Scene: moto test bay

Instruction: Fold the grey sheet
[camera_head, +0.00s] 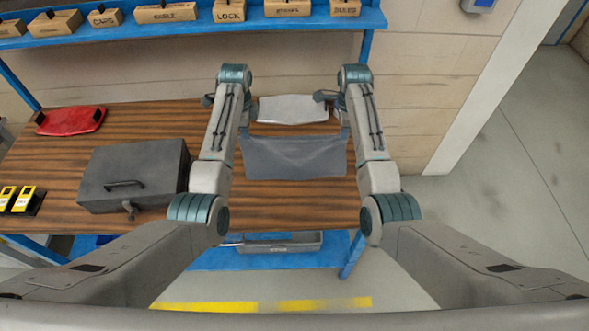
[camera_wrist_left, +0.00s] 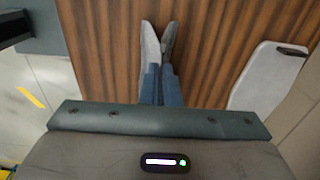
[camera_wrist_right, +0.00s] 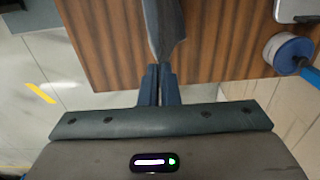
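The grey sheet (camera_head: 295,158) is stretched between my two grippers in the head view, its upper edge sagging slightly and its lower part spread towards the front of the bench. My left gripper (camera_head: 245,132) is at its upper left corner. In the left wrist view the fingers (camera_wrist_left: 160,68) are close together with the sheet (camera_wrist_left: 150,45) seen edge-on between and beyond them. My right gripper (camera_head: 345,130) is at the upper right corner. In the right wrist view its fingers (camera_wrist_right: 158,68) are closed on the sheet (camera_wrist_right: 163,30). I cannot tell how much of the sheet touches the bench.
A pale flat panel (camera_head: 293,109) lies on the wooden bench (camera_head: 280,205) behind the sheet. A dark grey toolbox (camera_head: 135,170) stands left of my left arm. A red item (camera_head: 70,120) lies at the back left. A blue shelf with labelled boxes (camera_head: 165,13) runs above.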

